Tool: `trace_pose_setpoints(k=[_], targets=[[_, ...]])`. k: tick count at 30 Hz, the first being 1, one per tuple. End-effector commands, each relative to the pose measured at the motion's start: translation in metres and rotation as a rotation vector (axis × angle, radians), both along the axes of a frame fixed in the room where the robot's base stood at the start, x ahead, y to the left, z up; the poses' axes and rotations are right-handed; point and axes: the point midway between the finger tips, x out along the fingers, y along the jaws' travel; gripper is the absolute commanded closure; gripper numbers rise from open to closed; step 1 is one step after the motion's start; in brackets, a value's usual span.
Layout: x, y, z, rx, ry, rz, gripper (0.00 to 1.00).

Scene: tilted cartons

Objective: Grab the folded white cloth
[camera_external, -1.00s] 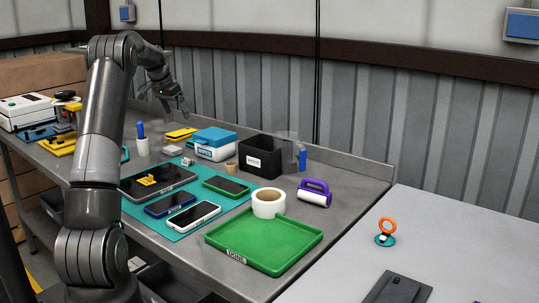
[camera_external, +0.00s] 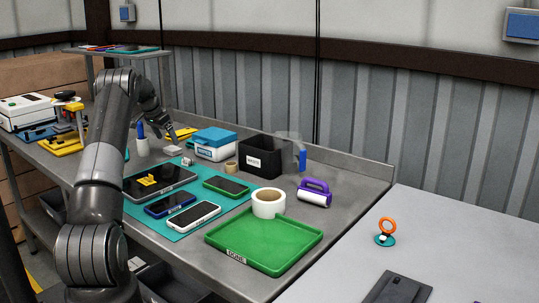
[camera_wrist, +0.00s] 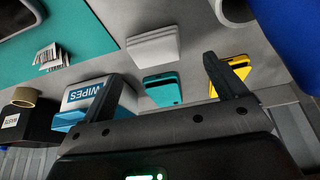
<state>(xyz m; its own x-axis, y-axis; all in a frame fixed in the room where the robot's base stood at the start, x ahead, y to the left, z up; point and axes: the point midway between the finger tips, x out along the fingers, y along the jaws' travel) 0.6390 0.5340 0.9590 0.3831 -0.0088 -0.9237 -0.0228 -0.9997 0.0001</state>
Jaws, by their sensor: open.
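The folded white cloth (camera_external: 172,150) lies on the grey bench, behind the teal mat and left of the wipes box. In the wrist view the cloth (camera_wrist: 153,46) is a flat layered white stack at upper centre. My gripper (camera_external: 173,137) is just above the cloth in the external view.
The wipes box (camera_external: 214,145) and black waste bin (camera_external: 262,160) stand to the right. A white cup (camera_external: 143,147) stands left. A teal device (camera_wrist: 162,88) and yellow item (camera_wrist: 232,68) lie close to the cloth. Phones lie on the teal mat (camera_external: 185,228).

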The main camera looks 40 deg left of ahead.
Motion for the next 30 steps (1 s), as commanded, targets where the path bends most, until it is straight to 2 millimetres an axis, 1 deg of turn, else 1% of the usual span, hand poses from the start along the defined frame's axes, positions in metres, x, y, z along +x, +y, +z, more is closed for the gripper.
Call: trace_pose_setpoints(k=[6,9,11,17,30], targets=[[0.009,-0.004,-0.031,-0.001,0.003,0.001,0.11],[0.014,-0.004,-0.042,-0.001,0.002,0.001,0.11],[0.015,-0.004,-0.044,0.0,0.001,0.001,0.11],[0.015,-0.004,-0.044,0.0,0.0,0.001,0.12],[0.015,-0.004,-0.044,0.0,0.001,0.001,0.48]])
